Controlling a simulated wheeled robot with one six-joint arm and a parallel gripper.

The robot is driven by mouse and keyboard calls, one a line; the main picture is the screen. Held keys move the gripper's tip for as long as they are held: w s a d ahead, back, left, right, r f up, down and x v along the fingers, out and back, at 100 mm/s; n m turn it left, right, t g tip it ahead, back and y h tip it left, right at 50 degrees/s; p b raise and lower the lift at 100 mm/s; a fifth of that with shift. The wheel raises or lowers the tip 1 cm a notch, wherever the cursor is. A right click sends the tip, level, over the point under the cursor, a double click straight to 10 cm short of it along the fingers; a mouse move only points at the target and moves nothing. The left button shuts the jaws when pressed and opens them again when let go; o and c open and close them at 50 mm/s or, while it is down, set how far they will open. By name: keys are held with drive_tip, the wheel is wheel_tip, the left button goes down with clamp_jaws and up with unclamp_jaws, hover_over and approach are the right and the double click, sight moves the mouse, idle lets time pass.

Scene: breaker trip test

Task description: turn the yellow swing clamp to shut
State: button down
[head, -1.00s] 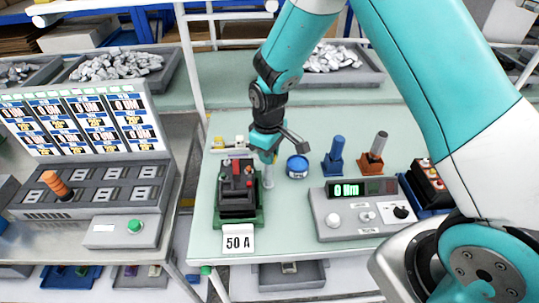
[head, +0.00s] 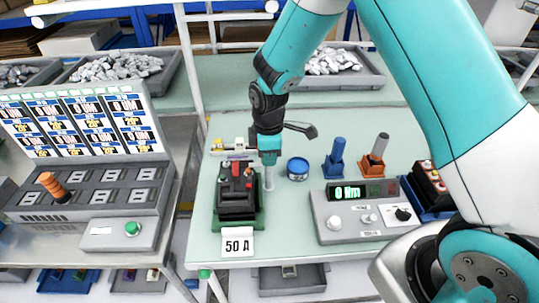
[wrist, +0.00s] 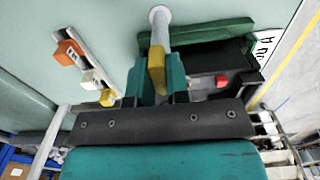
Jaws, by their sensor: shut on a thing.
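The swing clamp shows in the wrist view as a yellow arm (wrist: 157,72) on a pale round post (wrist: 160,24). My gripper (wrist: 160,78) is shut on the yellow arm, with one teal finger on each side. In the head view my gripper (head: 268,157) points down over the clamp's post (head: 268,182), just right of the black breaker (head: 238,204) in its green holder (head: 244,228). The yellow arm is hidden by my gripper in the head view. I cannot tell whether it lies over the breaker.
A blue round tin (head: 298,169), a blue-handled tool (head: 336,157) and a grey-handled tool (head: 375,155) stand right of the post. A control box (head: 350,219) reading 0 Nm is in front. A strip with coloured blocks (wrist: 88,70) lies beside my gripper.

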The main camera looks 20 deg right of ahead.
idle(0.4)
drive_tip(key=c, duration=1.1)
unclamp_jaws()
wheel_tip(320, 180, up, 18)
drive_tip(key=b, duration=0.2)
drive_tip(key=shift+f+b, duration=0.25)
drive_tip(key=shift+b, duration=0.1)
drive_tip(key=shift+s, duration=0.15)
drive_tip(key=s+a+r+m+y, duration=0.1)
drive_tip(key=s+a+m+y, duration=0.1)
drive_tip(key=s, duration=1)
drive_tip(key=s+a+r+m+y, duration=0.1)
drive_tip(key=s+m, duration=0.4)
drive_tip(key=s, duration=0.7)
drive_tip(key=shift+s+a+r+y, duration=0.35)
drive_tip(key=shift+a+y, duration=0.25)
drive_tip(key=shift+a, duration=0.15)
